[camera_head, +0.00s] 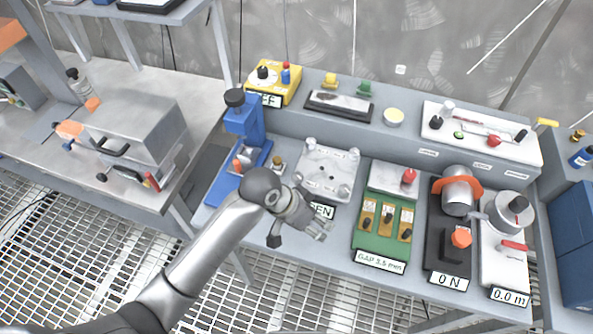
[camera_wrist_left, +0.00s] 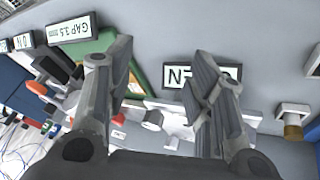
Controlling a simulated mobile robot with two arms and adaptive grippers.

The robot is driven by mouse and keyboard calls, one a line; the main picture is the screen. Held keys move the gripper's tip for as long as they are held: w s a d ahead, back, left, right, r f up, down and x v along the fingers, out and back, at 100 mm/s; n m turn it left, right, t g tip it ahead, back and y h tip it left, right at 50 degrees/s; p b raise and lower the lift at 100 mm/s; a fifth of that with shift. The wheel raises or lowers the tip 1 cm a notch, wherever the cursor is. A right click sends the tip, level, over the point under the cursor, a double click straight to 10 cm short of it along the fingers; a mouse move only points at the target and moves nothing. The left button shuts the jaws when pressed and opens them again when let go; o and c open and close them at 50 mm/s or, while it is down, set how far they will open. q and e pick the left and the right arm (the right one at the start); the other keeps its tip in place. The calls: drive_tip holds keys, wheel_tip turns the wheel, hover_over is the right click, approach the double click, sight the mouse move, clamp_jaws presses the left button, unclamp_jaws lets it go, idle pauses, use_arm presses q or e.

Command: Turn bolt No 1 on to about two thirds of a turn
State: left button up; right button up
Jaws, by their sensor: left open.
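A pale square plate (camera_head: 322,180) lies on the bench with grey round-topped bolts (camera_head: 353,154) near its corners. I cannot read any bolt numbers, so I cannot tell which is No 1. A sign ending in "EN" (camera_head: 323,211) stands at its front edge, partly hidden by my left gripper (camera_head: 310,232). This gripper is over the front of the bench, apart from the bolts, and looks empty. In the left wrist view its two fingers (camera_wrist_left: 162,55) are spread, with the sign (camera_wrist_left: 178,76) behind them and the plate (camera_wrist_left: 178,128) below. My right gripper is out of view.
A blue press (camera_head: 240,125) stands left of the plate. A green gauge block (camera_head: 381,243) marked "GAP 3.5 mm" is to its right, then a black fixture (camera_head: 446,262) marked "0 N". A raised ledge with a yellow switch box (camera_head: 275,80) runs behind.

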use_arm(q)
wheel_tip(320, 180, up, 3)
drive_tip(key=w+d+m, duration=0.2)
drive_tip(key=w+d, duration=0.1)
wheel_tip(320, 180, up, 8)
drive_tip(key=m+g+y+p, duration=0.1)
drive_tip(key=m+y+p, duration=0.1)
drive_tip(key=y, duration=0.3)
hover_over(297, 175)
wheel_tip(297, 175, down, 9)
drive_tip(key=shift+f+p, duration=0.2)
drive_tip(key=shift+p, duration=0.6)
drive_tip(key=c, duration=1)
